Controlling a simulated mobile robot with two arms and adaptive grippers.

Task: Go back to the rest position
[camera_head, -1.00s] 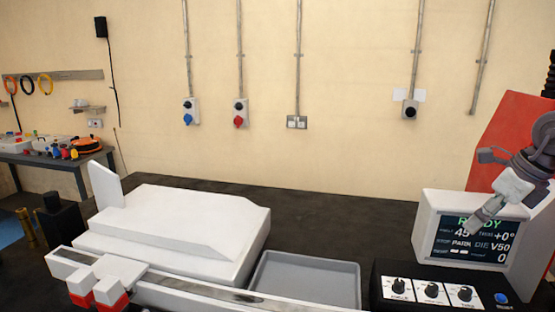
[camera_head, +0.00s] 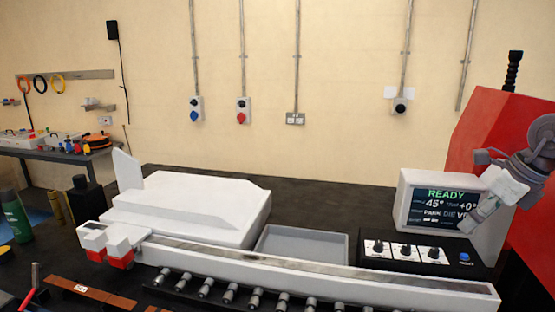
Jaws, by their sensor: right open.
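My right gripper (camera_head: 482,212) shows at the right edge of the head view, tilted down and to the left. It is open, with nothing seen between its fingers, which overlap the right side of the white control screen (camera_head: 450,211). The screen reads READY and 45°; the gripper hides part of its right side. I cannot tell how far the gripper is from the screen. My left gripper is not in view.
A red cabinet (camera_head: 480,120) stands behind my right arm. A green bottle (camera_head: 16,217) stands at left.

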